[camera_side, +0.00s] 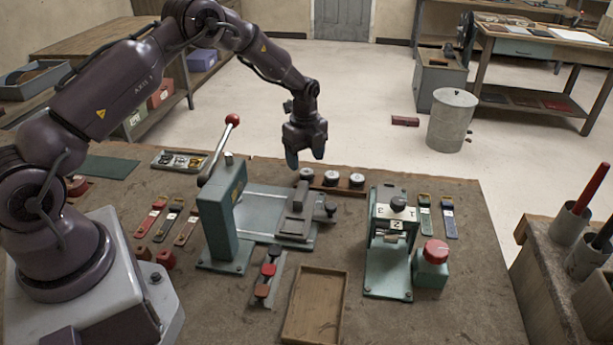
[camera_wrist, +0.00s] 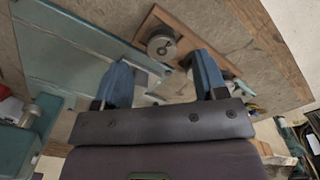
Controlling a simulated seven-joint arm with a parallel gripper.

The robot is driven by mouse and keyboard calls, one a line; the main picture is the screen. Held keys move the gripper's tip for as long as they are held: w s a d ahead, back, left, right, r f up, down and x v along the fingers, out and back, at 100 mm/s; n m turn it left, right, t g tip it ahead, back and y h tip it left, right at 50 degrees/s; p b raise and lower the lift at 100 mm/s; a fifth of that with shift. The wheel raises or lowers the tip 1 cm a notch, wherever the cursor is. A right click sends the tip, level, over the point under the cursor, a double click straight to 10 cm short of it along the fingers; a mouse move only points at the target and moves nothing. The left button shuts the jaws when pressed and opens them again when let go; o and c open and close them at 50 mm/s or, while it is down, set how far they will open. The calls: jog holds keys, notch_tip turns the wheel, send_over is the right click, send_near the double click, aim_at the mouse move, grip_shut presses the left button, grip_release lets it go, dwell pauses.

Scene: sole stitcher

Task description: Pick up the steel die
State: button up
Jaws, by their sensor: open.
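Three round, pale metal pieces stand in a row on a narrow wooden rack (camera_side: 344,190) at the far side of the bench; the left one (camera_side: 307,174), the middle one (camera_side: 331,178) and the right one (camera_side: 357,180) look alike. I cannot tell which is the steel die. In the wrist view one round metal piece (camera_wrist: 161,44) with a dark mark on top shows on the wooden rack (camera_wrist: 196,42), beyond my fingers. My gripper (camera_side: 305,158) points down above the left end of the rack, open and empty. Its two blue fingers (camera_wrist: 161,72) are apart; the right finger partly hides the rack.
A green lever press (camera_side: 224,215) with a red knob stands left of the rack, its flat plate in front. A numbering device (camera_side: 391,240) and a red-topped button box (camera_side: 431,262) stand to the right. An empty wooden tray (camera_side: 315,305) lies in front.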

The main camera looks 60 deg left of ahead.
aim_at(307, 171)
notch_tip(307, 171, down, 4)
jog(key=shift+w+d+f, duration=0.1)
jog(key=shift+w+f, duration=0.05)
jog(key=c, duration=1.1)
